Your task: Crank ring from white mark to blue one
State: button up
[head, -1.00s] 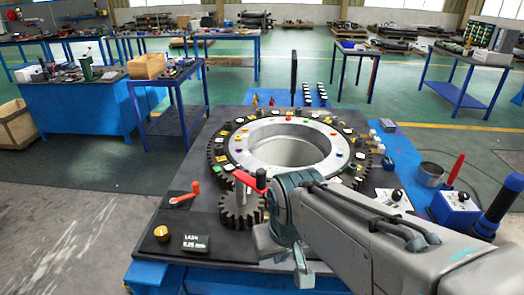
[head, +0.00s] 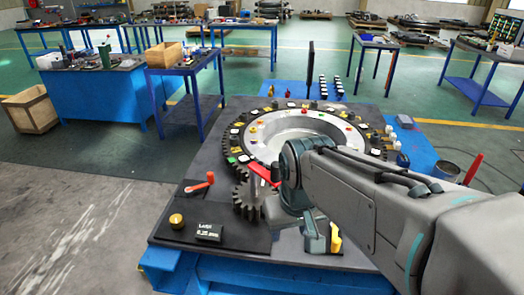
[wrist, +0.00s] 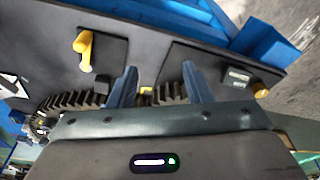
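The large toothed ring (head: 243,137) lies flat on the dark table, with white and coloured marks around it. My arm hides its near right part, and I cannot pick out a blue mark. A small dark gear (head: 243,200) meshes at its near left and carries a red crank arm (head: 264,174), whose outer end is by my wrist. My gripper (head: 296,229) is over the table just right of the small gear. In the wrist view my gripper (wrist: 158,87) is open, fingers apart, with gear teeth (wrist: 172,91) showing between and beyond them; nothing is clearly held.
An orange-red lever (head: 203,184) stands left of the small gear. A display box (head: 209,232) and an orange knob (head: 177,220) sit at the front left. A yellow lever (head: 335,237) stands right of my gripper and also shows in the wrist view (wrist: 85,50). A dark upright post (head: 311,68) stands behind the ring.

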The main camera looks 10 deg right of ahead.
aim_at(276, 163)
jog(key=w+d+r+n+g+p, duration=0.1)
jog(key=w+r+n+g+p, duration=0.2)
jog(key=w+r+p, duration=0.95)
jog(key=w+f+b, duration=0.1)
jog(key=f, duration=0.1)
jog(key=w+f+b, duration=0.1)
jog(key=f, duration=0.2)
jog(key=w+f+b, duration=0.1)
jog(key=f, duration=0.2)
jog(key=shift+f, duration=0.25)
jog(key=shift+c, duration=0.4)
grip_shut()
